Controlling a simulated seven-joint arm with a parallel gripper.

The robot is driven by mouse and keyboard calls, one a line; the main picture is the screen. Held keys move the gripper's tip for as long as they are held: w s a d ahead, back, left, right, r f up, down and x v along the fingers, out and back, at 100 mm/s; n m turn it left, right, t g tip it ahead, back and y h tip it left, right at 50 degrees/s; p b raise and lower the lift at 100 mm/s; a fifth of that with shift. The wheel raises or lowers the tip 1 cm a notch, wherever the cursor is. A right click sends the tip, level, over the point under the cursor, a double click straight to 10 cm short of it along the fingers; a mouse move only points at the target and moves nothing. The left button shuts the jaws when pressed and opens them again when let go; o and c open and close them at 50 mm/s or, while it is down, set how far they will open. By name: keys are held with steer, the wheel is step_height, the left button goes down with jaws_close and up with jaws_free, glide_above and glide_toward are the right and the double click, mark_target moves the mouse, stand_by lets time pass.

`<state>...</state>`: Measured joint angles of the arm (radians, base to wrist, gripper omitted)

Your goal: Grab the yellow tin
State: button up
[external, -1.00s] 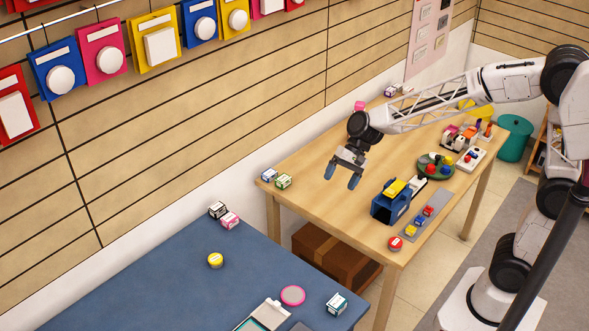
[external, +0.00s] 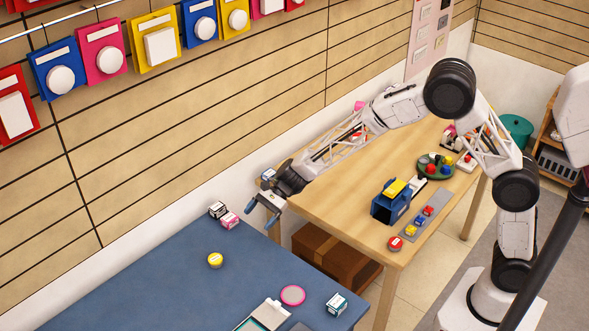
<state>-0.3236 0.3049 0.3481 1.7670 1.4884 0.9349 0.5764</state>
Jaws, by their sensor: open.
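The yellow tin (external: 215,260) is a small round tin with a pale band, standing upright on the blue table (external: 165,285). My gripper (external: 259,217) is open and empty. In the picture it is up and to the right of the tin, apart from it, near the gap between the blue table and the wooden table. Its exact height above the tables is hard to tell.
Two small boxes, one black and white (external: 217,209) and one pink (external: 229,220), stand behind the tin. A pink round lid (external: 292,296) and a teal box (external: 336,305) lie to its right. The wooden table (external: 345,215) holds a blue toy (external: 391,203).

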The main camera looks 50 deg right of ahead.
mark_target(217, 257)
steer(key=w+a+f+m, duration=0.1)
steer(key=w+a+f, duration=0.1)
steer(key=f, duration=0.1)
steer(key=w+a+f+m, duration=0.1)
steer(key=a+f, duration=0.2)
steer(key=f, duration=0.1)
steer(key=w+a+f+m+t+y, duration=0.1)
steer(key=w+a+f+m, duration=0.1)
steer(key=a+f, duration=0.1)
steer(key=shift+w+f, duration=0.15)
steer(key=shift+w, duration=0.2)
steer(key=shift+x, duration=1.2)
steer(key=shift+a+f, duration=0.1)
steer(key=shift+a, duration=0.05)
steer(key=shift+x, duration=2.45)
steer(key=c, duration=1)
